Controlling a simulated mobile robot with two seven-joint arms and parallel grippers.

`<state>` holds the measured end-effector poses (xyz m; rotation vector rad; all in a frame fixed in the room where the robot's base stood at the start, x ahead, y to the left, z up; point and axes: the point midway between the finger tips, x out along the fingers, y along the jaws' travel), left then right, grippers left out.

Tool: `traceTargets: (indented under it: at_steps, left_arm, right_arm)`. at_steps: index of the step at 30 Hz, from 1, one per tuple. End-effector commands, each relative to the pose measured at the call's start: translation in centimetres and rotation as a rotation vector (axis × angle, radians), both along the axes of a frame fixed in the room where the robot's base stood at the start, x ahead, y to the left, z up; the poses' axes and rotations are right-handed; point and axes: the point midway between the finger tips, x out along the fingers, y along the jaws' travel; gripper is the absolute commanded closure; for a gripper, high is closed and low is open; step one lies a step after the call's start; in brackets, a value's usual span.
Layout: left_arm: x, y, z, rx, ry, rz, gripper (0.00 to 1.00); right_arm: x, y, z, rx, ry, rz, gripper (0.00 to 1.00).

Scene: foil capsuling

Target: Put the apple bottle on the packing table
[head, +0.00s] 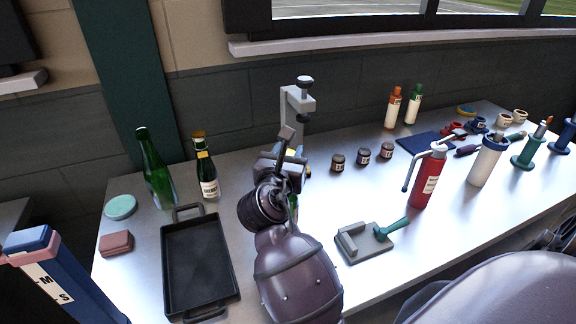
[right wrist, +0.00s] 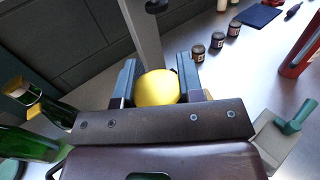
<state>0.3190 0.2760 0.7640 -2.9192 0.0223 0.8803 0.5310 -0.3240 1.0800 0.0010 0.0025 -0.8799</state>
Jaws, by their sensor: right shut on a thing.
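My right gripper (head: 287,160) is shut on a yellow-topped thing (right wrist: 157,88), whose rounded yellow top shows between the fingers in the right wrist view. In the head view my arm hides most of it; a bit of green shows beside the wrist. I cannot read a label on it, so I cannot tell if it is the apple bottle. It is in front of a grey press stand (head: 297,105). A green bottle (head: 155,170) and a dark bottle with a gold neck and white label (head: 207,178) stand on the left of the metal table (head: 140,275). My left gripper is not in view.
A black tray (head: 200,262) lies left of my arm. Small dark jars (head: 363,156), a grey fixture with a green handle (head: 365,240), a red bottle-like dispenser (head: 428,180) and a white one (head: 486,162) stand to the right. Orange and green-capped bottles (head: 394,108) are behind.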

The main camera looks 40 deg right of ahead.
Motion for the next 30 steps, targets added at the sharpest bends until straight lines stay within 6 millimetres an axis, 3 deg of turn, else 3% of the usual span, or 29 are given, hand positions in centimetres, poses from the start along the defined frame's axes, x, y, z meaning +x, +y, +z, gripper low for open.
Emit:
traceTargets:
  at_steps: [1,6,19,20,21,25,30]
  left_arm:
    - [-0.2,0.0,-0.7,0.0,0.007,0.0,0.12]
    - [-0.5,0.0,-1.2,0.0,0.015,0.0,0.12]
    - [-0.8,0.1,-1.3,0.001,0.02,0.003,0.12]
    - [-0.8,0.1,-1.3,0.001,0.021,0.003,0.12]
    - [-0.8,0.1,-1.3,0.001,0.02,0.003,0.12]
    - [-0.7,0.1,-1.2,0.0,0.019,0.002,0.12]
    - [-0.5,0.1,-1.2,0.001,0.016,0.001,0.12]
  right_arm:
    - [0.0,0.0,-1.1,-0.001,0.003,0.0,1.0]
    - [0.0,0.0,-2.3,0.0,-0.001,0.0,1.0]
    - [0.0,0.0,-2.6,-0.002,-0.002,0.0,1.0]
    - [0.0,0.0,-2.7,-0.001,-0.001,0.0,0.64]
    - [0.0,0.0,-2.7,-0.001,-0.001,0.0,0.57]
    - [0.0,0.0,-2.7,-0.001,-0.001,0.0,0.4]
    - [0.0,0.0,-2.7,0.0,-0.001,0.0,0.4]
